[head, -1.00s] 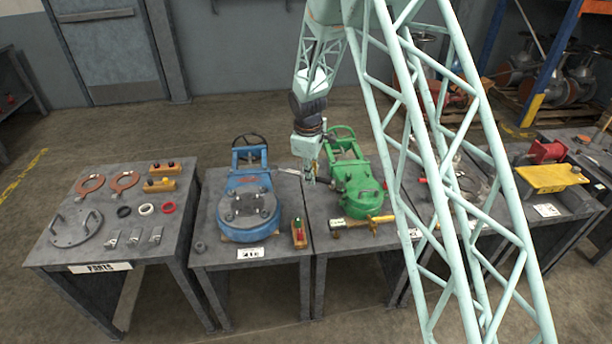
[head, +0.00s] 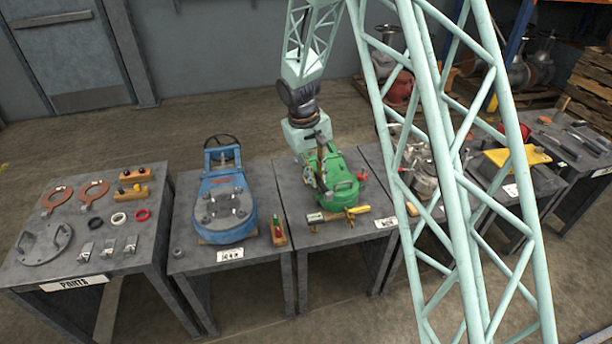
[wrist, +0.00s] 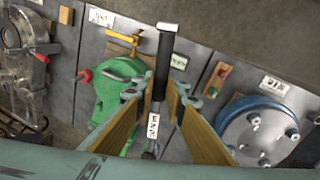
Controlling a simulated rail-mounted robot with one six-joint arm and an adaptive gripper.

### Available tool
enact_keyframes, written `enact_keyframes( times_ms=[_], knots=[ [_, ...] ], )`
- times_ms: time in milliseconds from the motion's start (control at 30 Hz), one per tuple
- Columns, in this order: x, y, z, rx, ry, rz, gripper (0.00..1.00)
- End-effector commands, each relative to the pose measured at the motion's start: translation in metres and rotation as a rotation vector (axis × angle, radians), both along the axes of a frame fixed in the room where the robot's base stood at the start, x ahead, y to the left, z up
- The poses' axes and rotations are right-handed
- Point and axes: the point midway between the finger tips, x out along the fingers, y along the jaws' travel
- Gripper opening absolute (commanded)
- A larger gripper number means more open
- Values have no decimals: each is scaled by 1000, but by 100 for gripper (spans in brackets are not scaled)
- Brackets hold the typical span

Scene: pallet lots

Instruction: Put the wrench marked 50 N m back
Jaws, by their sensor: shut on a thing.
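My gripper (wrist: 161,96) is shut on a wrench (wrist: 164,65) with a black handle, a pale end and a white tag. The tag's marking is too small to read surely. In the wrist view the wrench stands between the two tan fingers, its lower end partly hidden. In the head view my gripper (head: 318,150) is over the rear of the green valve (head: 340,182), and the wrench can hardly be told from the fingers. The green valve also shows below the fingers in the wrist view (wrist: 112,95).
A yellow-handled tool (head: 338,214) lies at the front of the green valve's table. The blue valve (head: 227,208) stands left, with a small red-green block (head: 278,231) beside it. The parts table (head: 140,262) is far left. A yellow piece (head: 515,157) lies on a table at right.

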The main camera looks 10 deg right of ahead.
Motion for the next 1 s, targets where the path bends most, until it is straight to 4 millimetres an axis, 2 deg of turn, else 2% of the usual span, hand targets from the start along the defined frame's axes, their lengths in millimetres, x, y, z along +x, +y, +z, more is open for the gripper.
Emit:
enact_keyframes(
  times_ms=[200, 333, 1000],
  knots=[
    [-23, -17, 12, 1, -1, -177, 0],
    [-30, -23, 15, 1, -1, -235, 0],
    [-33, -25, 17, 0, 0, -258, 0]
  ],
)
